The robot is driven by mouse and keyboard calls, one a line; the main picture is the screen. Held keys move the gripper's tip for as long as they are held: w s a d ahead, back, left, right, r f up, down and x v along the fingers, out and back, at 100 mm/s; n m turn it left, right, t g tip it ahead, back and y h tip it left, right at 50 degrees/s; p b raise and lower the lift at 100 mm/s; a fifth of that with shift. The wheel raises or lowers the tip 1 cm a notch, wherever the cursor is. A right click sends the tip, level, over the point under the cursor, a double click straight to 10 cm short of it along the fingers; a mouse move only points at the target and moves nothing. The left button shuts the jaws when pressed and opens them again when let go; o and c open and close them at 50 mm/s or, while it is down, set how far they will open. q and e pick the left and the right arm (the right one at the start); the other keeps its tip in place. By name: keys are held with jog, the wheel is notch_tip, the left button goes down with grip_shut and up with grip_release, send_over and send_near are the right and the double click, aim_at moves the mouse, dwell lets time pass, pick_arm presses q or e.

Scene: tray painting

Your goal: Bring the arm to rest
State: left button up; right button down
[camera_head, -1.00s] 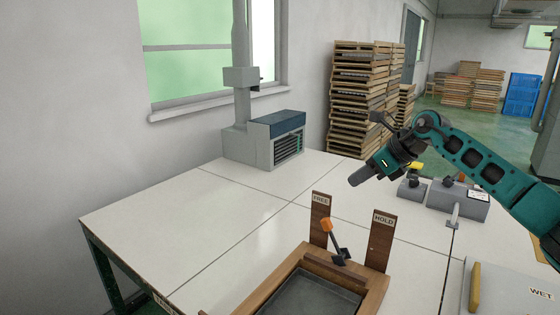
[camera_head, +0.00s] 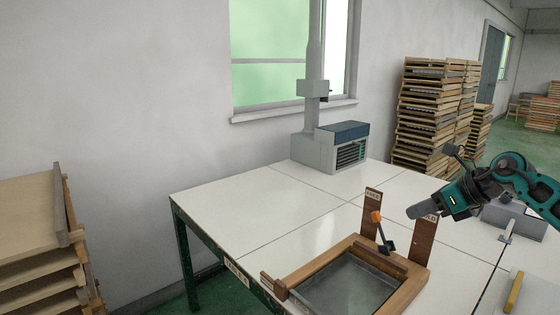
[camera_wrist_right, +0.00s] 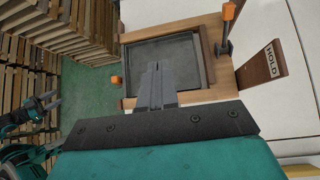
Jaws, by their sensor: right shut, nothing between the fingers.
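My right gripper (camera_head: 418,211) is shut and empty. In the head view it is held in the air, in front of the HOLD post (camera_head: 424,241) beside the wooden frame (camera_head: 403,296), and partly covers that post's label. In the right wrist view the closed fingers (camera_wrist_right: 157,84) show against the frame's grey tray (camera_wrist_right: 190,57), apart from it as far as I can tell. My left gripper does not show in the head view; a teal and black arm part shows at the left edge of the right wrist view.
An orange-tipped lever (camera_head: 379,224) and a labelled post (camera_head: 371,212) stand at the frame's back. A grey machine (camera_head: 330,150) is at the table's back. Grey boxes are partly hidden behind my right arm. Wooden racks (camera_head: 30,225) stand left. The table's left part is clear.

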jog(key=s+a+f+m+t+y, duration=0.2)
jog(key=s+a+f+m+y, duration=0.3)
jog(key=a, duration=0.5)
jog(key=s+a+f+m+t+y, duration=0.2)
jog(key=s+a+f+m+t, duration=0.1)
jog(key=a+f+m, duration=0.45)
jog(key=s+d+f+m+h, duration=0.2)
jog(key=s+f+m+h, duration=0.4)
jog(key=m, duration=0.8)
jog(key=s+d+f+m+h, duration=0.3)
jog(key=s+f+m+h, duration=0.3)
jog(key=s+f+m, duration=0.6)
jog(key=s+m, duration=0.3)
jog(key=s, duration=0.2)
jog(key=shift+s+f+g, duration=0.2)
jog(key=shift+f+g, duration=0.15)
jog(key=shift+g, duration=0.05)
